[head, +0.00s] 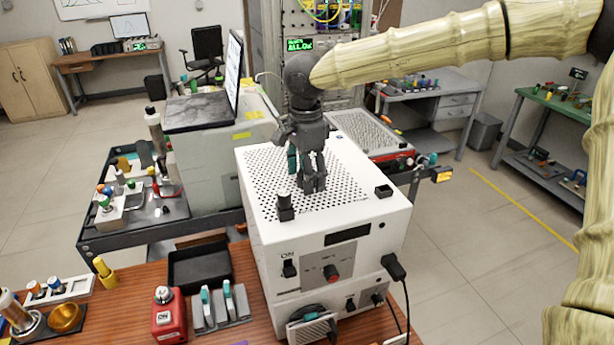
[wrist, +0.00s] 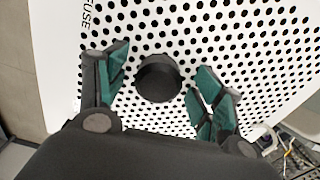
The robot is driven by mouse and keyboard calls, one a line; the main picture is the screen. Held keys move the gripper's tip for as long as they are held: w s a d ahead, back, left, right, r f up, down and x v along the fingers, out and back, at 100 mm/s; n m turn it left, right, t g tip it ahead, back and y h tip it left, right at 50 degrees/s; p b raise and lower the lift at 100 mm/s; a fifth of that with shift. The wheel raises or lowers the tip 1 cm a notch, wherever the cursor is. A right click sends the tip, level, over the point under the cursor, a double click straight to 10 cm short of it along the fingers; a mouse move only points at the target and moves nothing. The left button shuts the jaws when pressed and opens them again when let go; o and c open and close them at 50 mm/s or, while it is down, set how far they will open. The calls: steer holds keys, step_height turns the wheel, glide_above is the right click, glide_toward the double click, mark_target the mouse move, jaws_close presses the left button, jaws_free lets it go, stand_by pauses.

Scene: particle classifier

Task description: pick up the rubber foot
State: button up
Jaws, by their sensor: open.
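The rubber foot (wrist: 158,78) is a short black round cylinder on the white perforated top (wrist: 185,30) of a machine, seen in the wrist view. My gripper (wrist: 162,86) is open, with one teal-padded finger to each side of the foot. Gaps show between the foot and both fingers. In the head view my gripper (head: 305,178) points down over the machine's perforated top (head: 345,185). There I cannot make out the foot clearly, as the dark fingers cover that spot.
A black knob-like part (head: 285,206) stands at the machine top's front left, and a small black block (head: 383,191) at its right edge. A black tray (head: 200,264) and red device (head: 168,312) lie on the wooden bench. A laptop (head: 215,95) stands behind left.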

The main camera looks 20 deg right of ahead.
steer(key=shift+s+r, duration=0.1)
steer(key=shift+c, duration=0.6)
steer(key=c, duration=1)
